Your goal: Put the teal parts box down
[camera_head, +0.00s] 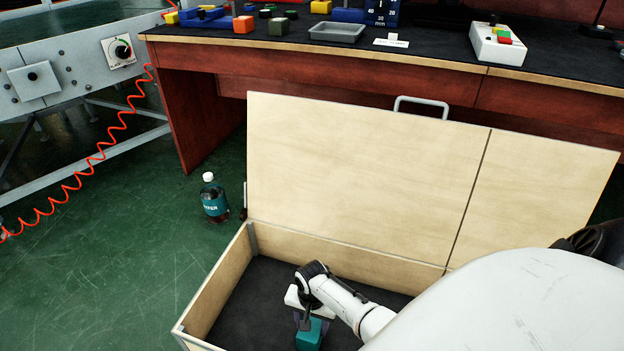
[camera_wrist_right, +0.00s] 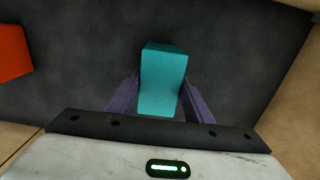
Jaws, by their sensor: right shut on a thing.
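The teal parts box (camera_head: 309,335) is at the bottom of the head view, inside an open wooden crate (camera_head: 216,284) with a dark floor. My right gripper (camera_head: 305,320) reaches into the crate from the right and is shut on the box. In the right wrist view the teal box (camera_wrist_right: 163,82) sits between the two purple fingers of the gripper (camera_wrist_right: 157,103), with the dark crate floor behind it. I cannot tell whether the box touches the floor. My left gripper is not in view.
An orange-red block (camera_wrist_right: 12,50) lies in the crate in the wrist view. The crate's lid (camera_head: 360,170) stands open behind it. A bottle (camera_head: 214,198) stands on the green floor left of the crate. A red workbench (camera_head: 330,65) with several parts is behind.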

